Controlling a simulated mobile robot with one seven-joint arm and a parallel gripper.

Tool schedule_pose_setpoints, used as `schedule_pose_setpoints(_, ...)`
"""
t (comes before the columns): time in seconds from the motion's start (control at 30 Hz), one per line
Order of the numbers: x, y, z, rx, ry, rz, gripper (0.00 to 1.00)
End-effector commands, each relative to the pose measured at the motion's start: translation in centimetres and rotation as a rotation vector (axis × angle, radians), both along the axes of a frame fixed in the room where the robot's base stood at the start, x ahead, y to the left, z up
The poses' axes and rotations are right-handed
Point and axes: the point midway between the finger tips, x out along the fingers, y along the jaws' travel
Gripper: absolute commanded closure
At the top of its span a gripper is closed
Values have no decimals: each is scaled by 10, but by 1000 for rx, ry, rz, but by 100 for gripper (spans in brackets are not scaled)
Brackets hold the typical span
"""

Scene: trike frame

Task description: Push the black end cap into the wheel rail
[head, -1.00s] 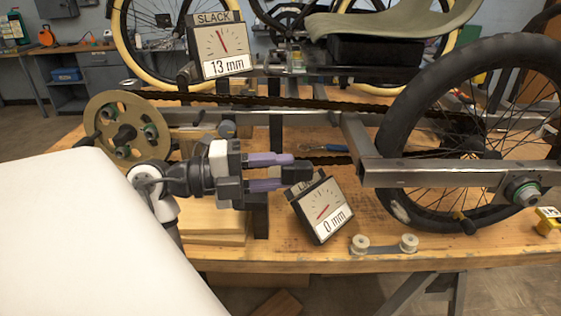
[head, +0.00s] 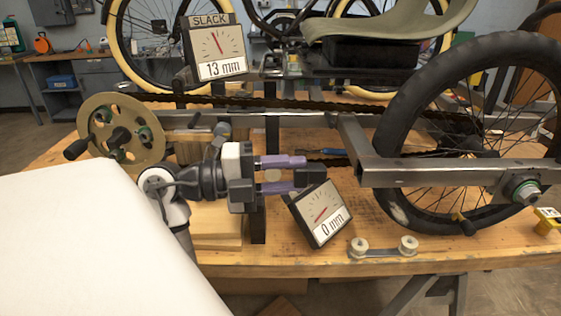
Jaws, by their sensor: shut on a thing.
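My gripper (head: 294,170), with two purple fingers, is in the middle of the head view, pointing right. It is shut on the black end cap (head: 308,178), a small dark block at the fingertips. The fingers partly hide how the cap is gripped. The wheel rail (head: 440,173) is a grey metal bar running right, across the front of the wheel. Its left end faces the cap, with a clear gap between them in the picture.
A tilted dial reading 0 mm (head: 320,214) stands just below and right of the gripper. A black-tyred wheel (head: 400,207) is behind the rail. A link with two pale rollers (head: 383,251) lies at the bench's front edge. A SLACK dial (head: 214,48) reads 13 mm.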

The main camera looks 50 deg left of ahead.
Motion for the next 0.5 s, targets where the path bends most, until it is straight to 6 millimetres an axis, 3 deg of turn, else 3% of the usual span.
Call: schedule_pose_setpoints(0.5, 32, -28, 0, 1, -3, 1, 88)
